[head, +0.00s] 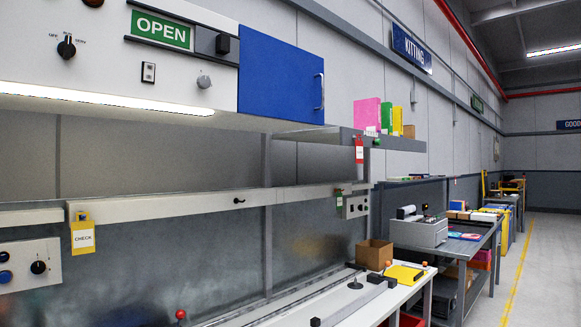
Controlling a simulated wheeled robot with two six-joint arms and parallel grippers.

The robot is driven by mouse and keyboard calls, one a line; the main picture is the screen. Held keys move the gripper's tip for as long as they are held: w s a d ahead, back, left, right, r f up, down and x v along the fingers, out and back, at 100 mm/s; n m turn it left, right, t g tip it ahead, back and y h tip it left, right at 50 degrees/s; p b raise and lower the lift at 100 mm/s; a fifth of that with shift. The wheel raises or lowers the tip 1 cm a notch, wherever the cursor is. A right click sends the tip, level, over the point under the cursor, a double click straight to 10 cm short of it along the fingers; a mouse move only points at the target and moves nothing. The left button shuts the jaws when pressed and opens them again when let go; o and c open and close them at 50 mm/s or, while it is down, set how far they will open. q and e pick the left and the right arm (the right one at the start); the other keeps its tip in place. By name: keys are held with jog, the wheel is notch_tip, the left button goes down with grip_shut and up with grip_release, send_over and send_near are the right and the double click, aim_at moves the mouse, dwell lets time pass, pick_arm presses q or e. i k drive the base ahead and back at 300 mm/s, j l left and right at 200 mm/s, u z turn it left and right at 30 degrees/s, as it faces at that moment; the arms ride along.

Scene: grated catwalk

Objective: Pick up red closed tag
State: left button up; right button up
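A small red tag (359,151) with a white label hangs at the front end of the upper shelf, right of the picture's middle. Its lettering is too small to read, so I cannot tell whether it says closed. A yellow tag (83,239) marked CHECK hangs from the left part of the lower rail. A green OPEN sign (162,29) sits in a dark slide on the upper panel. Neither of my grippers is in view.
A workbench (400,292) runs along the wall with a cardboard box (374,254) and a yellow item (404,274) on it. The upper shelf (398,143) carries pink and green binders. A blue cabinet door (280,75) is shut. Clear floor (545,265) lies at right.

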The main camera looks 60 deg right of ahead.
aim_at(358, 144)
jog(key=z, duration=2.45)
jog(key=i+l, duration=0.1)
